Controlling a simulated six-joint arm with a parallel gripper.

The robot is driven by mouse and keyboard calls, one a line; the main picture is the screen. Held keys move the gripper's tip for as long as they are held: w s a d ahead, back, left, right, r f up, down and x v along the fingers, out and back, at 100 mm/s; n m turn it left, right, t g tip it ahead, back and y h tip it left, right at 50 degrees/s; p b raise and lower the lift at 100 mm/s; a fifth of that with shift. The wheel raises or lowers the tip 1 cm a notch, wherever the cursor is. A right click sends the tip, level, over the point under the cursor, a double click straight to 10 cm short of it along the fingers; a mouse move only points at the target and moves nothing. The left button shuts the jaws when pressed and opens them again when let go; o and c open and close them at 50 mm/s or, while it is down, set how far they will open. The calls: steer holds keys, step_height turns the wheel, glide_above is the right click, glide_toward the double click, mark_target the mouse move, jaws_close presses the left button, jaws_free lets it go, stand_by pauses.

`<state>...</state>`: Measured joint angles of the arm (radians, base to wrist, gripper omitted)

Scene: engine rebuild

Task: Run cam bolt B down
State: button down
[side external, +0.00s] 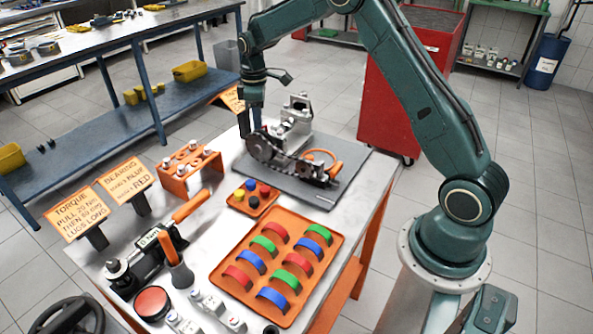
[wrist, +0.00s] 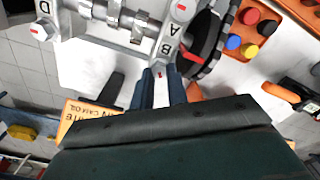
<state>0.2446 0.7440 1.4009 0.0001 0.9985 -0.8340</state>
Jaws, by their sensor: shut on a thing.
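The engine assembly (side external: 285,140) stands on a dark grey mat, with a dark round wheel at its left end. In the wrist view a light metal cap (wrist: 173,32) marked A and B lies across the camshaft (wrist: 125,18). My gripper (wrist: 158,88) points at the B end of this cap. Its two dark fingers are shut on cam bolt B (wrist: 160,73), of which only a small bit with a red mark shows. The fingers hide the rest, so I cannot tell how deep it sits. In the side view my gripper (side external: 245,128) is at the engine's left end.
A cap marked D (wrist: 45,12) with a red-marked bolt is at the wrist view's upper left. An orange tray of coloured bearing shells (side external: 275,265), a small tray of coloured caps (side external: 252,197) and an orange bolt rack (side external: 188,170) stand on the bench near the engine.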

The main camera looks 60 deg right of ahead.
steer(key=m, duration=0.7)
steer(key=shift+w+d+r, duration=0.1)
steer(key=shift+d+r, duration=0.05)
steer(key=shift+r, duration=0.1)
steer(key=m, duration=0.6)
steer(key=shift+d+m, duration=0.1)
steer(key=shift+m, duration=0.3)
steer(key=m, duration=0.5)
steer(key=shift+m, duration=0.3)
steer(key=m, duration=0.5)
steer(key=shift+d, duration=0.1)
steer(key=c, duration=1.6)
jaws_free()
steer(key=shift+o, duration=1.1)
steer(key=shift+s+f, duration=0.1)
steer(key=shift+s, duration=0.1)
